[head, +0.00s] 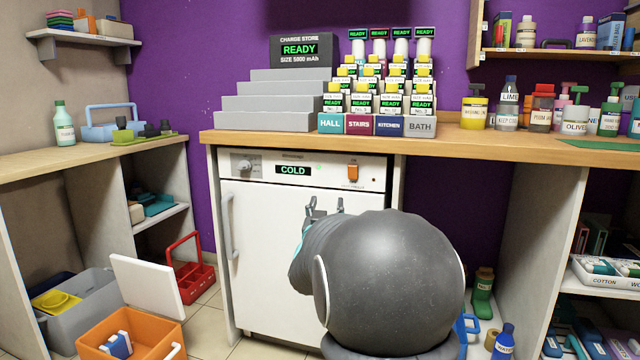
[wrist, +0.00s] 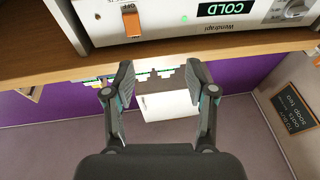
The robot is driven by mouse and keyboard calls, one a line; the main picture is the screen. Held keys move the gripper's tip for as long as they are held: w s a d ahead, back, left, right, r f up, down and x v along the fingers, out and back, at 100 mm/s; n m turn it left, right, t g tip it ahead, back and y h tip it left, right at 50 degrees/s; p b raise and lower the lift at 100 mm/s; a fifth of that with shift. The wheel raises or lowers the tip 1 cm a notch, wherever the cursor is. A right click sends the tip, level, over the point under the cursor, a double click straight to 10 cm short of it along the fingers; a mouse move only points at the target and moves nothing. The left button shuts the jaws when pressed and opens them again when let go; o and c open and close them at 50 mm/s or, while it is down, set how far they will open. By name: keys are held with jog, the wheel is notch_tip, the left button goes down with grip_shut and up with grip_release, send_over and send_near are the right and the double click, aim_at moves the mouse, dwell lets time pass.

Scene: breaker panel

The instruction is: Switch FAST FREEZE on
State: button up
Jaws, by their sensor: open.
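The white freezer (head: 280,255) stands under the wooden counter. Its control strip has a display (head: 293,170) reading COLD and an orange switch (head: 353,173) at the right. In the wrist view, which is upside down, the orange switch (wrist: 131,20) and the display (wrist: 225,8) show at the top. My gripper (head: 325,206) is open and empty, just below the control strip and left of the switch in the head view. Its two spread fingers (wrist: 160,80) touch nothing in the wrist view.
A dial (head: 243,165) sits at the strip's left end and a door handle (head: 228,225) below it. The counter edge (head: 300,147) overhangs the strip. An open orange box (head: 130,335) and a red caddy (head: 190,270) are on the floor at left.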

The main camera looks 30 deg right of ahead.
jog(key=d+m+g+h, duration=0.1)
jog(key=d+h, duration=0.1)
jog(key=d, duration=0.1)
send_near(353, 170)
jog(key=shift+h, duration=0.4)
jog(key=x, duration=0.8)
jog(key=shift+w+f+p, duration=0.2)
jog(key=shift+w+p, duration=0.1)
